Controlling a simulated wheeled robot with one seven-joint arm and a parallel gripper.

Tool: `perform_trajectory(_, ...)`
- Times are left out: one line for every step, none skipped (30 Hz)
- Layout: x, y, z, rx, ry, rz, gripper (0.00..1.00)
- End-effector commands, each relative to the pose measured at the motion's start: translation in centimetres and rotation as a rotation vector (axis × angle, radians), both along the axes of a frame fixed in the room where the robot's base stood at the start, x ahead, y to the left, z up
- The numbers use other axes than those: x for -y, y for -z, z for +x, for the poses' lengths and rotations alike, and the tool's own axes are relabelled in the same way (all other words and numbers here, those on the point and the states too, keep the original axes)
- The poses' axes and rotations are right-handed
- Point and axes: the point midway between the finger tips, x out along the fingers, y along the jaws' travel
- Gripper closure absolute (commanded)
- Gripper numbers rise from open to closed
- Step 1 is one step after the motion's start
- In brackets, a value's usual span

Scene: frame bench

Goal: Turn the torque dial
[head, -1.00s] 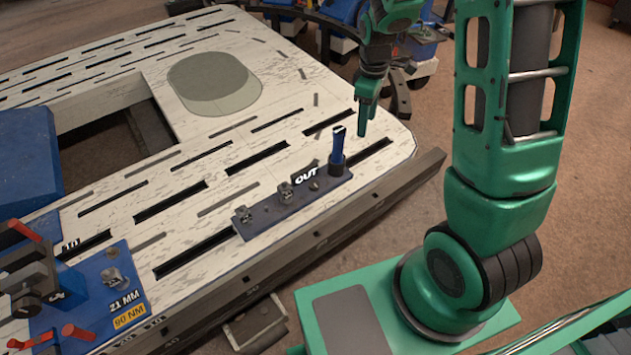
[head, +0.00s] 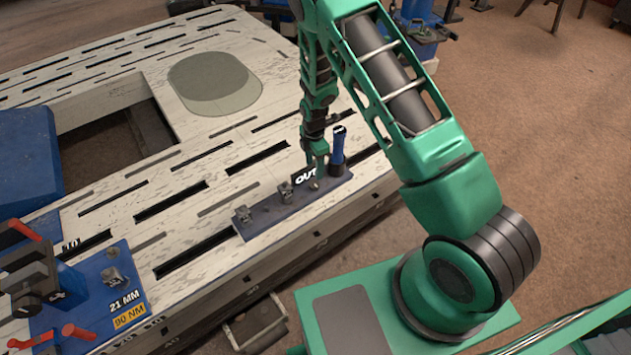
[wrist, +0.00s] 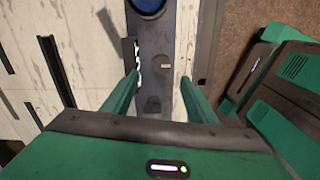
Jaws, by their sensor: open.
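I cannot tell for certain which part is the torque dial. A blue plate (head: 85,300) at the left, marked 21 MM and 90 NM, carries a metal nut piece (head: 112,276) and a dark block with red handles (head: 40,265). A dark rail (head: 265,219) marked OUT holds an upright blue-handled tool (head: 338,148) at its right end. My gripper (head: 317,178) is over this rail, just left of the tool. In the wrist view my gripper (wrist: 158,92) is open and empty, its fingers on either side of the rail (wrist: 155,45). The tool's round blue end (wrist: 150,5) is cut off at the top.
The pale slotted bench top (head: 215,150) has a grey-green oval patch (head: 210,85) and a rectangular opening. A blue block (head: 28,155) stands at its left edge. My arm hides the bench's back right corner. Brown floor (head: 550,130) is clear at right.

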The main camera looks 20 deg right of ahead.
Motion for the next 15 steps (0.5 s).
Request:
perform_trajectory(0.1,1.0,-0.2,-0.004,0.001,-0.001,0.47)
perform_trajectory(0.1,1.5,-0.1,-0.004,0.001,-0.001,0.47)
perform_trajectory(0.0,2.2,-0.1,-0.003,0.001,0.0,0.47)
perform_trajectory(0.1,2.7,-0.1,-0.003,0.001,0.0,0.47)
perform_trajectory(0.1,3.3,-0.1,-0.004,0.002,-0.001,0.47)
perform_trajectory(0.1,4.0,-0.2,-0.005,0.002,-0.001,0.47)
perform_trajectory(0.1,4.5,-0.1,-0.003,0.002,0.0,0.47)
perform_trajectory(0.1,5.0,-0.1,-0.003,0.003,0.0,0.47)
perform_trajectory(0.1,5.7,-0.1,-0.003,0.003,0.0,0.47)
perform_trajectory(0.1,6.1,-0.1,-0.003,0.003,0.0,0.47)
perform_trajectory(0.1,6.5,-0.1,-0.003,0.004,0.0,0.47)
perform_trajectory(0.1,7.1,-0.1,-0.003,0.004,0.0,0.47)
perform_trajectory(0.1,7.4,-0.1,-0.002,0.004,0.0,0.47)
perform_trajectory(0.1,7.7,0.0,-0.001,0.004,0.0,0.47)
perform_trajectory(0.1,8.1,0.0,-0.001,0.004,0.0,0.47)
